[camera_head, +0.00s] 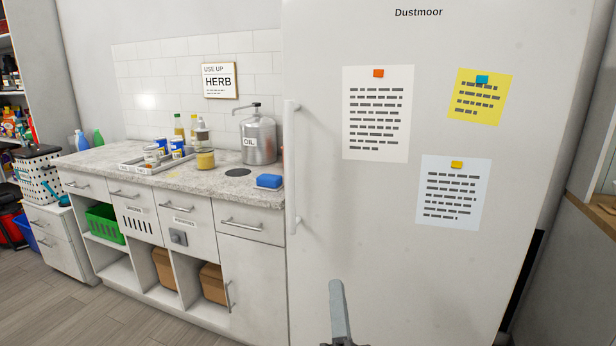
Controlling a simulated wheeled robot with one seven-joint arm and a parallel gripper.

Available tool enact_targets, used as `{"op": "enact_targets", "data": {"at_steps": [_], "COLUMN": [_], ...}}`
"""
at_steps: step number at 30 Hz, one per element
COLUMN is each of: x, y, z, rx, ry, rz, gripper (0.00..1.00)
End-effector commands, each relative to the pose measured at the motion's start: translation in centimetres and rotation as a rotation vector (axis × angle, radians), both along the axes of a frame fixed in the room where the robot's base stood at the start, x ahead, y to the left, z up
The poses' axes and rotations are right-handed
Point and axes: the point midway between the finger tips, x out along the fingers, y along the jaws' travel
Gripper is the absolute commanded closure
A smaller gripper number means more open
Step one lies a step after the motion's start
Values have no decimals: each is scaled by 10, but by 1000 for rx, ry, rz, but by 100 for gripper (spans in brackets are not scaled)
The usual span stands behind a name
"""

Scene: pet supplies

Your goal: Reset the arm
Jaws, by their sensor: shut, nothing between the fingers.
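My gripper (337,288) shows at the bottom of the view, right of centre, as a narrow grey piece pointing up. Its fingers are together with nothing between them. It is in front of the lower part of the large white fridge (370,220), and I cannot tell how far from the door it is. The rest of my arm is out of view below the frame.
A fridge handle (291,165) runs along the door's left edge. Left of it, a counter (220,185) holds a metal oil container (258,138), a tray with cans and a blue sponge (269,181). Wooden floor (60,300) lies clear at lower left.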

Motion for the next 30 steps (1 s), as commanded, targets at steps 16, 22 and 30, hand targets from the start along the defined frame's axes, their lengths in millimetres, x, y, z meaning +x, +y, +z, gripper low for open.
{"op": "enact_targets", "data": {"at_steps": [16, 22, 30], "x": [-190, -262, -351], "y": [-88, -109, -128], "z": [-50, -52, -39], "rx": [-895, -1108, -1264], "ry": [103, 191, 369], "rz": [-202, -224, -217], "gripper": [100, 100, 100]}}
